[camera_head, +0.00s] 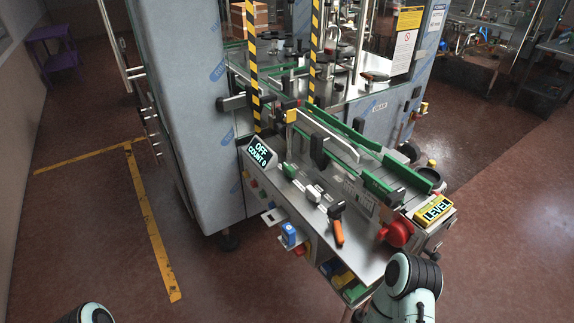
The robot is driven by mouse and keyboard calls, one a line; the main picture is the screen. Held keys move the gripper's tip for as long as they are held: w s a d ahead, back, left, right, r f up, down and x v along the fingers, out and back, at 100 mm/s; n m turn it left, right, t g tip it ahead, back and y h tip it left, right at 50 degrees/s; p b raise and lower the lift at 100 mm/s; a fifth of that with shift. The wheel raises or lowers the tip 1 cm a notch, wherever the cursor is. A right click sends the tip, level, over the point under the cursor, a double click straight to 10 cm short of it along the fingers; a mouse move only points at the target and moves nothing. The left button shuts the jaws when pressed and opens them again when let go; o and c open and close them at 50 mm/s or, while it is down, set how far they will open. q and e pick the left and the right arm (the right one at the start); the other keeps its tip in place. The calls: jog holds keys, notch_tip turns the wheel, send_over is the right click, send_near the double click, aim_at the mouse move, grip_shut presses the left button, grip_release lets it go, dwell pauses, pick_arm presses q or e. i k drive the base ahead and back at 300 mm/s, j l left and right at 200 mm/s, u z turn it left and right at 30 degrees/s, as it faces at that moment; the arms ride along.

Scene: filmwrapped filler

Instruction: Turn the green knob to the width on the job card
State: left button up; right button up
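A small green knob-like part (289,170) sits on the front ledge of the wrapped filling machine, left of a white part (313,193). I cannot make out a pointer or scale on it. A paper sheet with a yellow header (402,45) is fixed to the machine's upper right; its text is too small to read, and I cannot tell whether it is the job card. Only parts of my arms show, at the bottom left edge and bottom right. Neither gripper is in view.
An orange-handled tool-like part (337,224) and a red round knob (397,234) are on the front ledge. Green rails (352,134) run above it. Displays read "OFF COUNT 0" (261,153) and "LEVEL" (435,210). Floor at left is clear, with yellow tape (150,225).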

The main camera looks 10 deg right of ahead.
aim_at(289, 171)
jog(key=z, duration=3.95)
jog(key=u, duration=0.45)
jog(key=k+j+u, duration=0.45)
jog(key=j, duration=0.15)
jog(key=k+j+u, duration=0.2)
jog(key=k+j, duration=0.1)
jog(key=j, duration=0.25)
jog(key=k+j+u, duration=0.1)
jog(key=j, duration=0.3)
jog(key=k+j, duration=0.15)
jog(key=j, duration=0.2)
